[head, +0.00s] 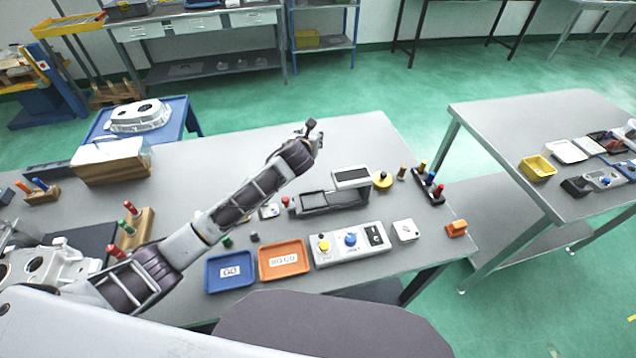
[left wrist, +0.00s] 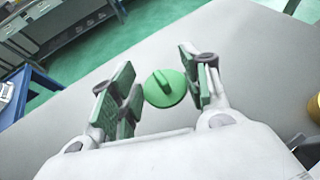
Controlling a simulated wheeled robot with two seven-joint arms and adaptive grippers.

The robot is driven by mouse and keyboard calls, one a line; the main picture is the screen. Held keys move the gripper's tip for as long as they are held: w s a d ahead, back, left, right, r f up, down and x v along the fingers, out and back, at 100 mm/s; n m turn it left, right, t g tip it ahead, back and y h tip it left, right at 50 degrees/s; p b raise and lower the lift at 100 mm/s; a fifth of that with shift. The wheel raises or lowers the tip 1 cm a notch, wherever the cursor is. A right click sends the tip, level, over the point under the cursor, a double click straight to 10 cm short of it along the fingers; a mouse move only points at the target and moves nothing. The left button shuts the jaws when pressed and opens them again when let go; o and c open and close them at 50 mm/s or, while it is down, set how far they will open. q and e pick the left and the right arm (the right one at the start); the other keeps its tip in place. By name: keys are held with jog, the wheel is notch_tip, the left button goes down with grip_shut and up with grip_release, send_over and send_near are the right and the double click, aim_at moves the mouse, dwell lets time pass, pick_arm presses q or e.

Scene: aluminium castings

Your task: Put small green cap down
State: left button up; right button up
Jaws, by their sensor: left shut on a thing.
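The small green cap (left wrist: 164,88) is a round green disc with a raised ridge across its top. It sits between the two green-padded fingers of my left gripper (left wrist: 158,92) in the left wrist view. My left gripper (head: 309,129) is shut on it, over the far part of the grey table (head: 350,131) in the head view. The cap cannot be made out clearly in the head view, and its height above the table is hard to tell. My right gripper is not in view.
A grey device with a screen (head: 351,178) and a yellow round part (head: 382,180) stand to the right of my left forearm. Nearer are a blue tray (head: 230,271), an orange tray (head: 283,260) and a control panel (head: 349,244). The tabletop around the gripper is clear.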

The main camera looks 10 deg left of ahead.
pick_arm(q)
jog(key=shift+f, duration=0.15)
dwell(0.4)
send_over(311, 167)
jog(key=shift+s+a+f, duration=0.1)
jog(key=shift+f, duration=2.9)
jog(key=shift+f, duration=1.9)
jog(key=shift+f, duration=0.1)
jog(key=o, duration=0.7)
jog(key=shift+c, duration=0.2)
jog(key=shift+s, duration=0.1)
